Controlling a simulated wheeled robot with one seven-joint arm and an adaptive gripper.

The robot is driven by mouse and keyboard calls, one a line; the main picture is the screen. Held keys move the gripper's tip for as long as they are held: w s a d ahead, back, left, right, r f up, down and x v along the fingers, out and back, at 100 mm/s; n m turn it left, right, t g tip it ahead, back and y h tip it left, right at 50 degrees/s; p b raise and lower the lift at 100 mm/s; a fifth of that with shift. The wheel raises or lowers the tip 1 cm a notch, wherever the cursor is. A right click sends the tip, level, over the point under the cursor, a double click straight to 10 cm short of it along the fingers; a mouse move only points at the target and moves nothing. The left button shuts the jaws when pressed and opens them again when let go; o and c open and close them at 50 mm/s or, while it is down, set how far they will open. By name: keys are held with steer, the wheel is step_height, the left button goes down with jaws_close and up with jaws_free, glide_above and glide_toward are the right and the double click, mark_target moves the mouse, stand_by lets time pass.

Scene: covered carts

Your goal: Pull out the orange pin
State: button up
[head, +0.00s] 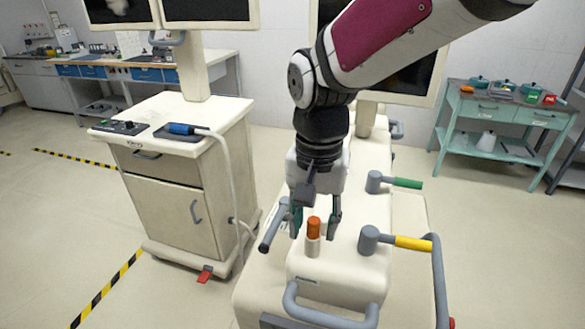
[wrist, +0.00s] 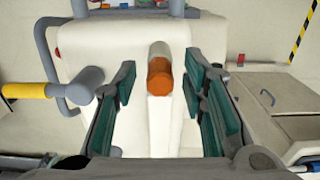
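The orange pin (head: 313,229) stands upright in a pale collar (head: 312,247) on top of the white covered cart (head: 335,287). My gripper (head: 314,234) points down just behind it, with its green-padded fingers spread to either side. In the wrist view the orange pin (wrist: 159,78) shows between the fingertips of my gripper (wrist: 160,80), with a clear gap on each side. Neither finger appears to touch it, and my gripper is open and empty. The pin's lower part is hidden in the collar.
A yellow-gripped handle (head: 412,243) and a green-tipped handle (head: 407,183) stick out right of the pin. A grey lever (head: 272,230) is at left, and a grey push bar (head: 325,317) at the front. Another cart (head: 172,180) stands left.

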mark_target(314, 220)
stand_by(0.5)
jaws_close()
steer(key=shift+r+p, duration=2.25)
steer(key=shift+r, duration=0.8)
